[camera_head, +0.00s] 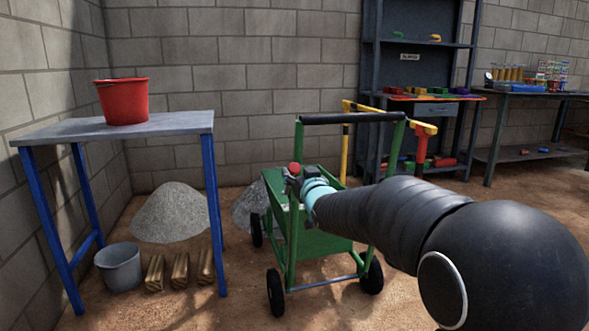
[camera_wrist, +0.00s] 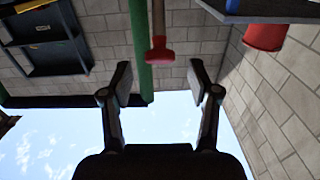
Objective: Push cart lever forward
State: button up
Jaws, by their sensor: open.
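The green cart (camera_head: 325,245) stands on the dirt floor in the middle of the head view, with a black handle bar (camera_head: 350,118) on top. Its lever's red knob (camera_head: 295,169) shows right by my gripper (camera_head: 291,184) at the cart's near left side. In the wrist view the red knob (camera_wrist: 159,56) sits on a brownish rod (camera_wrist: 158,20) beside a green cart post (camera_wrist: 139,45). My gripper (camera_wrist: 159,82) is open, with the knob lying between the lines of its fingers, just past the tips in the picture. I see no clear contact.
A blue-legged table (camera_head: 165,127) with a red bucket (camera_head: 122,102) stands at the left. A grey bucket (camera_head: 119,267) and wooden blocks (camera_head: 180,271) lie below. A gravel pile (camera_head: 170,212) is behind. Shelves (camera_head: 415,70) and a workbench (camera_head: 530,92) line the back wall.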

aim_at(296, 169)
jog(key=shift+x, duration=2.3)
grip_shut()
jog(key=shift+d, duration=0.1)
